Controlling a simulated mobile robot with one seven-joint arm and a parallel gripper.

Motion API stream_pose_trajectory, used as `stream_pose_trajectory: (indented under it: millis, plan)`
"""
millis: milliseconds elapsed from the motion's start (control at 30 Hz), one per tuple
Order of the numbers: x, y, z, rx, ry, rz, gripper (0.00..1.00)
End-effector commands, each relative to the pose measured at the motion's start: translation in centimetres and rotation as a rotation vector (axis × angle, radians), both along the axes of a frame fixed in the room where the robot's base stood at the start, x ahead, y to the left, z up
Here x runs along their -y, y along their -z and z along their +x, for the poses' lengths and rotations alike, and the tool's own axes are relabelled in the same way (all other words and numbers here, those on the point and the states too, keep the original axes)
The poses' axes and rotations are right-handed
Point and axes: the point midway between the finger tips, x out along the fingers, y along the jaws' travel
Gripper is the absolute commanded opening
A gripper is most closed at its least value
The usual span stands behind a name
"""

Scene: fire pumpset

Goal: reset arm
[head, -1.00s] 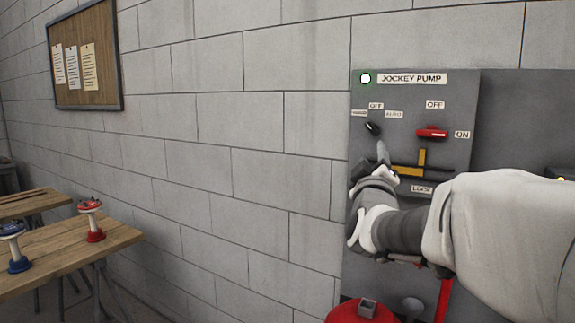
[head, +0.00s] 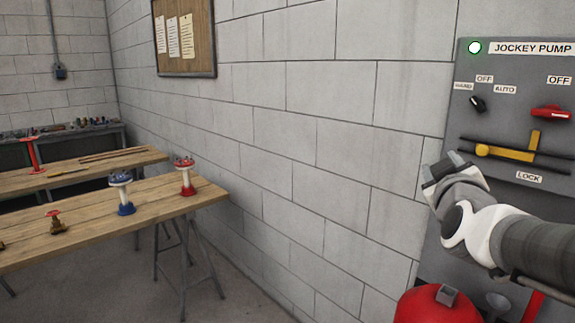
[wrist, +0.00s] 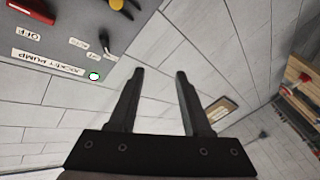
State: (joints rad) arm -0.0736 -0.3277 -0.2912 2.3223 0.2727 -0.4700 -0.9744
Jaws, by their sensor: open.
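My gripper (head: 447,168) is in front of the block wall, just left of the jockey pump panel (head: 447,237). It is open and empty. In the wrist view my gripper (wrist: 158,80) shows two dark fingers spread apart with only wall between them. The panel carries a lit green-white lamp (head: 474,48), a black selector knob (head: 478,104), a red switch handle (head: 551,113) and a yellow lock lever (head: 505,152). In the wrist view the panel (wrist: 60,80) appears upside down at upper left, apart from the fingers.
A wooden table (head: 60,228) at left holds a blue-based fitting (head: 122,192), a red-based fitting (head: 186,176) and a small valve (head: 56,222). A red rounded object (head: 425,306) stands below the panel. A notice board (head: 185,38) hangs on the wall. Floor between is clear.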

Motion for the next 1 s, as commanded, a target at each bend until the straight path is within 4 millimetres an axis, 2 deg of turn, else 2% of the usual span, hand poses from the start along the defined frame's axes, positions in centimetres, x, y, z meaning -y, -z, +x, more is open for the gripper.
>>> stream_pose_trajectory:
  millis: [100, 267, 367, 500, 700, 800, 900, 1000]
  plan:
    - [-3.4, 2.4, -1.3, -0.103, -0.1, 0.143, 0.49]
    - [-7.6, 6.1, -4.0, -0.276, -0.186, 0.321, 0.49]
    - [-9.9, 8.4, -6.4, -0.395, -0.207, 0.42, 0.49]
    - [-12.3, 11.7, -10.6, -0.57, -0.189, 0.542, 0.49]
    - [-14.0, 15.6, -17.1, -0.793, -0.081, 0.666, 0.49]
    - [-14.2, 16.8, -19.6, -0.866, -0.018, 0.701, 0.49]
    - [-14.3, 17.6, -21.3, -0.912, 0.029, 0.722, 0.49]
    - [-14.3, 17.9, -22.0, -0.933, 0.052, 0.73, 0.49]
